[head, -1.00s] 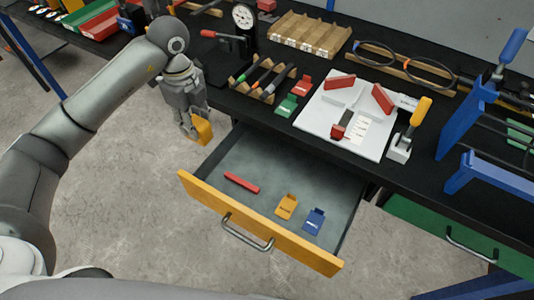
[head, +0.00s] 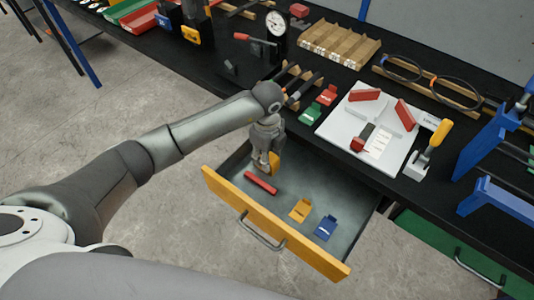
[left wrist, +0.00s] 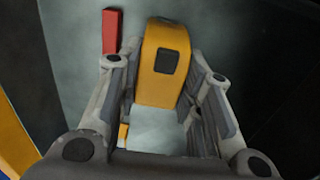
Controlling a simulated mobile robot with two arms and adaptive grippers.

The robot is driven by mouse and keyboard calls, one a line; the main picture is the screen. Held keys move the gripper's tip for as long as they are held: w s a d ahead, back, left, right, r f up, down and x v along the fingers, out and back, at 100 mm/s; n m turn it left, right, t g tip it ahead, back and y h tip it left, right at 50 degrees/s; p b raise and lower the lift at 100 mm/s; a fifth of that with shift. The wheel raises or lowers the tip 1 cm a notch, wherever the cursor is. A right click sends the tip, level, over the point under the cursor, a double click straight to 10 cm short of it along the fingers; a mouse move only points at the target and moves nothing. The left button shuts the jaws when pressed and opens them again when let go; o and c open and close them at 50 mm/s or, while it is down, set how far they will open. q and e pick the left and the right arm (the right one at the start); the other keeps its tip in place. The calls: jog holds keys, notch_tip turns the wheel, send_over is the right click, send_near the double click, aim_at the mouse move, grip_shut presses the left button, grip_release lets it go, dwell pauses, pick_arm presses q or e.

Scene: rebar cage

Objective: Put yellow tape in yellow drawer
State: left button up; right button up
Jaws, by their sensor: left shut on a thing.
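The yellow tape (head: 274,164) is held in my left gripper (head: 264,163), over the back left part of the open drawer. In the left wrist view the yellow tape (left wrist: 165,60), a rounded block with a dark square on it, sits between the fingers of my left gripper (left wrist: 160,95). The yellow drawer (head: 225,191) is pulled out, with a yellow front and a grey inside. Whether the tape touches the drawer floor I cannot tell. My right gripper is not in view.
In the drawer lie a red bar (head: 260,183), a yellow tag (head: 300,210) and a blue tag (head: 325,228). The red bar (left wrist: 112,30) is close to the tape. The black bench (head: 345,160) above the drawer carries a white board (head: 335,128) and clamps. A green drawer (head: 430,240) is at right.

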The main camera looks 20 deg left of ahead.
pick_arm(q)
jog(key=shift+f, duration=0.15)
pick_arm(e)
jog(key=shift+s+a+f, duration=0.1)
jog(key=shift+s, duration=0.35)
pick_arm(q)
jog(key=o, duration=1.2)
notch_tip(320, 180, up, 11)
jog(key=shift+f+b, duration=0.1)
jog(key=shift+b, duration=0.7)
jog(key=shift+r, duration=0.75)
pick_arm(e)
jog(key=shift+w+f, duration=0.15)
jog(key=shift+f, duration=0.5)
